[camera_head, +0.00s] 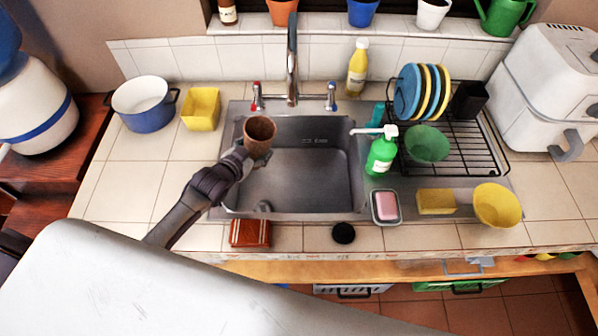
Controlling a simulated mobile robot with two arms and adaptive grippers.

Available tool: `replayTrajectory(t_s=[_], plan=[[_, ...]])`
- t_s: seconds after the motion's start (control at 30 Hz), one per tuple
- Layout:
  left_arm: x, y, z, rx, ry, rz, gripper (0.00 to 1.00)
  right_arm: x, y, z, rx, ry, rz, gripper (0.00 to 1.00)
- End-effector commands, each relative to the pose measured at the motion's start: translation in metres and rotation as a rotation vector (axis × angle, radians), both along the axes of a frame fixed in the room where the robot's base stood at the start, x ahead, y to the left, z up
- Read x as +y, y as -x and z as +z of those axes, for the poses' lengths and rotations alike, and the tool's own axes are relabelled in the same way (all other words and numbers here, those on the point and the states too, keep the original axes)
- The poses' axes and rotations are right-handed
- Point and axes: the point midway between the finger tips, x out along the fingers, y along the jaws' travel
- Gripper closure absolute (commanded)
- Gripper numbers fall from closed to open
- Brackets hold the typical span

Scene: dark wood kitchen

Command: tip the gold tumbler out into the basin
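The tumbler (261,138), brownish-gold, is over the left back part of the steel sink basin (310,188). Its dark opening faces up toward the camera, so it looks roughly upright. Its inside is too dark to tell what it holds. My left gripper (245,152) reaches in from the lower left and is shut on the tumbler's near left side; the fingertips are partly hidden by the tumbler. No other support shows under the tumbler. The basin floor looks bare apart from a drain fitting (264,206). My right gripper is not in view.
A tall faucet (292,65) with red and blue taps stands behind the basin. A green soap bottle (381,152) and dish rack (455,145) are at its right. A blue-white pot (144,104) and yellow container (201,109) stand left. Counter left of the basin is mostly clear.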

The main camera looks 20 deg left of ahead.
Motion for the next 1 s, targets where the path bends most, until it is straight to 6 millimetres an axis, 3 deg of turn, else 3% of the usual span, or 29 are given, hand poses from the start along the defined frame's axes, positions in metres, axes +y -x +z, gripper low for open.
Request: replayTrajectory(t_s=[0.43,0.7,0.83,1.0], plan=[[-0.008,0.000,-0.008,-0.036,-0.251,0.001,0.78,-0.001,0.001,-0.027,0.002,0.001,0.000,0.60],[-0.014,0.001,-0.029,-0.055,-0.399,0.001,0.78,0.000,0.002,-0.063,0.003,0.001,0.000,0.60],[-0.013,0.001,-0.031,-0.074,-0.548,0.001,0.78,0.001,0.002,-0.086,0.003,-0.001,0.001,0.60],[-0.009,0.000,-0.026,-0.088,-0.660,0.001,0.78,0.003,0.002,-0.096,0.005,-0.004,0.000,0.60]])
